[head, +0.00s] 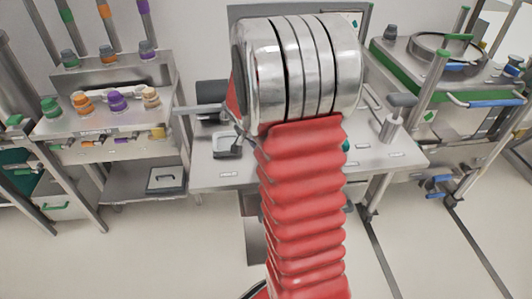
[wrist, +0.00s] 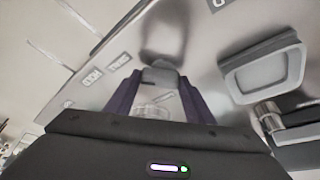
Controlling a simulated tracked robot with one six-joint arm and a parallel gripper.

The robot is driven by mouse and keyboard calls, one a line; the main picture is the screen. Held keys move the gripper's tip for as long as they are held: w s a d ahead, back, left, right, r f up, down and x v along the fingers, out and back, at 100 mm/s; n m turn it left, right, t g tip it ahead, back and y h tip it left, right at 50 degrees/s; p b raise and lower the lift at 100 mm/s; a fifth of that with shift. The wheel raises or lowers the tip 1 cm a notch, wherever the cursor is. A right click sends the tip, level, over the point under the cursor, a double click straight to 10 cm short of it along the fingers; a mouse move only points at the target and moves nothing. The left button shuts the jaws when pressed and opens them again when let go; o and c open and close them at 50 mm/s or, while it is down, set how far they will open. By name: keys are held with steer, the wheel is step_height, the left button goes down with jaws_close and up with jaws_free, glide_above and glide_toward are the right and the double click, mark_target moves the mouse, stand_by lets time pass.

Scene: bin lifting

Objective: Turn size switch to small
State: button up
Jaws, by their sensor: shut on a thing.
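In the wrist view, my gripper (wrist: 160,92) has its two dark purple fingers on either side of a small grey switch knob (wrist: 160,75), which I take to be the size switch. The fingers are shut on it. A dark blurred patch shows on the panel beyond the knob. In the head view, my own arm hides the gripper and the switch. Which setting the switch points to cannot be told.
A grey square-framed part (wrist: 264,70) and a metal cylinder (wrist: 270,118) are close to the right of my gripper. In the head view, a bench (head: 395,162) stands ahead, a shelf unit with coloured knobs (head: 116,100) at left, and a green-edged vessel station (head: 392,62) at right.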

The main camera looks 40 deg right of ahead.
steer(key=shift+a, duration=0.1)
steer(key=o, duration=1.1)
steer(key=shift+c, duration=0.2)
steer(key=shift+r, duration=0.1)
steer(key=w+v, duration=0.1)
steer(key=v, duration=1.2)
steer(key=shift+s+r, duration=0.3)
steer(key=shift+s, duration=0.15)
